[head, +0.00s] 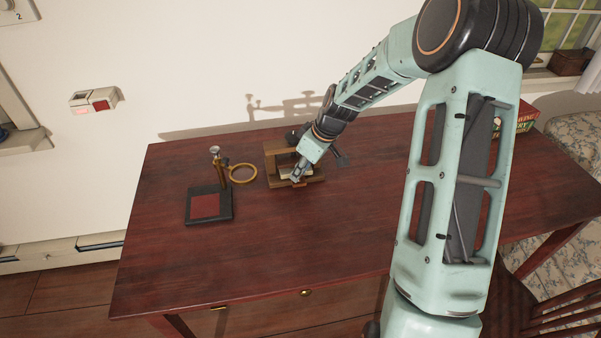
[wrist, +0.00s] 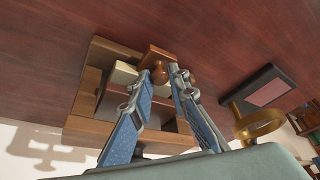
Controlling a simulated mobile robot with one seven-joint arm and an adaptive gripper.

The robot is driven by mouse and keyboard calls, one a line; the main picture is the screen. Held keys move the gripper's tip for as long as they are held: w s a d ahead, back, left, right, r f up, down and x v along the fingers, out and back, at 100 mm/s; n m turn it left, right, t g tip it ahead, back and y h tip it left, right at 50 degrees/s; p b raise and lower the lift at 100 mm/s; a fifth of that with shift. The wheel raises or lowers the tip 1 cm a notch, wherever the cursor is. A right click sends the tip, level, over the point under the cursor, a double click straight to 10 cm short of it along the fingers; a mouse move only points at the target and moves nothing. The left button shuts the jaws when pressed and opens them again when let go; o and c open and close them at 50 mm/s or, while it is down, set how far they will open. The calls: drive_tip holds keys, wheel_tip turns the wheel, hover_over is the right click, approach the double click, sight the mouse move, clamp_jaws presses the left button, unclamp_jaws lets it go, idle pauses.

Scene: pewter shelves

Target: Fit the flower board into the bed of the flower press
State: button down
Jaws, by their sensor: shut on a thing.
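The flower press (head: 275,152) is a brown wooden frame near the back of the table. In the wrist view its stepped wooden side (wrist: 82,122) lies behind my fingers. What looks like the flower board (wrist: 125,73) is a cream slab with a brown end block and a rounded brown knob. My gripper (wrist: 166,74) is shut on the knob end. In the head view my gripper (head: 296,178) reaches down at the front of the press. The board lies at the press bed; my fingers hide part of it, and I cannot tell whether it sits flat or fully inside.
Left of the press stands a black stand with a red pad (head: 206,206) and a brass ring (head: 243,173); the ring is close beside my fingers in the wrist view (wrist: 258,124). The front of the table (head: 270,255) is clear. A red box (head: 526,117) stands at the right.

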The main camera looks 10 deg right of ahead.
drive_tip(key=shift+w+r, duration=0.1)
drive_tip(key=shift+w, duration=0.35)
idle(0.7)
drive_tip(key=c, duration=1.8)
unclamp_jaws()
drive_tip(key=shift+o, duration=0.2)
drive_tip(key=v, duration=1.1)
drive_tip(key=shift+s+r, duration=0.25)
drive_tip(key=shift+d, duration=0.1)
